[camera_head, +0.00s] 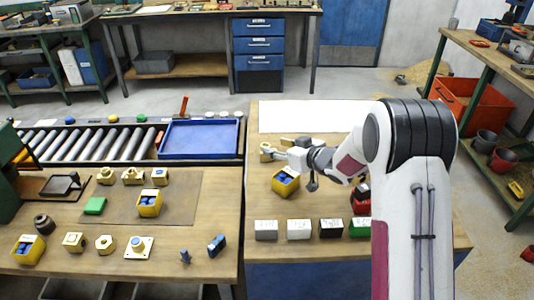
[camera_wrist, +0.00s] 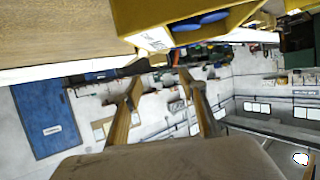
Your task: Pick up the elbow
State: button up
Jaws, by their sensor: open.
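A small brass fitting (camera_head: 266,151), likely the elbow, stands on the right-hand wooden table at the tip of my gripper (camera_head: 278,154). It is too small to make out its shape. In the wrist view my gripper (camera_wrist: 161,80) is open, its two fingers spread. A small yellowish piece (camera_wrist: 158,60) shows beyond the gap between the fingertips and may be the same fitting. I cannot tell whether the fingers touch it.
A yellow bin with blue parts (camera_head: 286,188) stands just in front of my gripper; it looms large in the wrist view (camera_wrist: 150,38). Labelled blocks (camera_head: 299,229) line the front. Other brass fittings (camera_head: 132,177) and a blue tray (camera_head: 200,141) are at the left. A white sheet (camera_head: 305,116) lies behind.

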aim_at(265, 145)
jog(key=shift+w, duration=0.1)
dwell(0.3)
jog(key=shift+w+a+f, duration=0.85)
jog(key=shift+w+f, duration=0.2)
jog(key=shift+f, duration=0.05)
jog(key=shift+x, duration=0.95)
jog(key=shift+c, duration=0.4)
grip_shut()
jog(key=shift+r, duration=0.1)
